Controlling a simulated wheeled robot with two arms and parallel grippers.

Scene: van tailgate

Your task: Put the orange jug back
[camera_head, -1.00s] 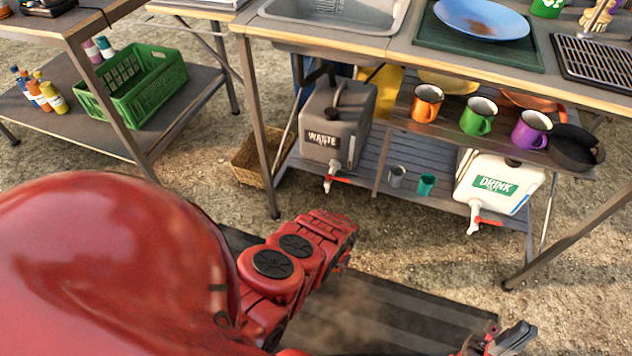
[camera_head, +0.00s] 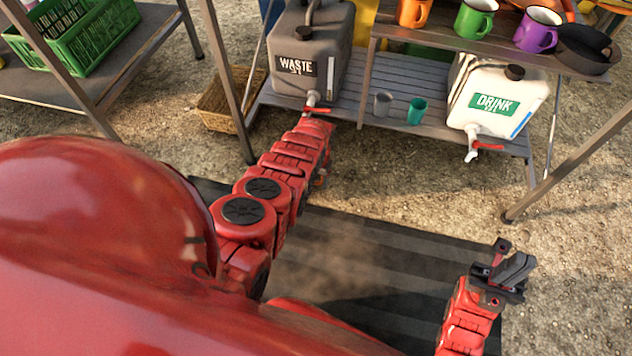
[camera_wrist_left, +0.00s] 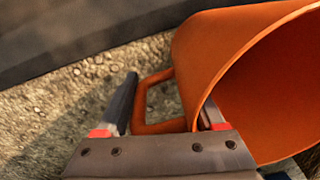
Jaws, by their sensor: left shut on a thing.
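The orange jug (camera_wrist_left: 245,70) fills the right of the left wrist view, tilted with its wide mouth toward the lower right. My left gripper (camera_wrist_left: 168,100) is shut on it, with one finger outside the handle and the other partly hidden behind the rim. In the head view my left arm reaches toward the low shelf below the waste container, and its fingers and the jug are hidden there. My right gripper (camera_head: 505,265) is open and empty over the ground at the right.
A grey waste container (camera_head: 312,45), a white drink container (camera_head: 495,95), a grey cup (camera_head: 383,103) and a teal cup (camera_head: 417,111) stand on the low slatted shelf (camera_head: 345,105). Mugs (camera_head: 475,18) stand above. A wicker basket (camera_head: 222,100) and table legs flank it.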

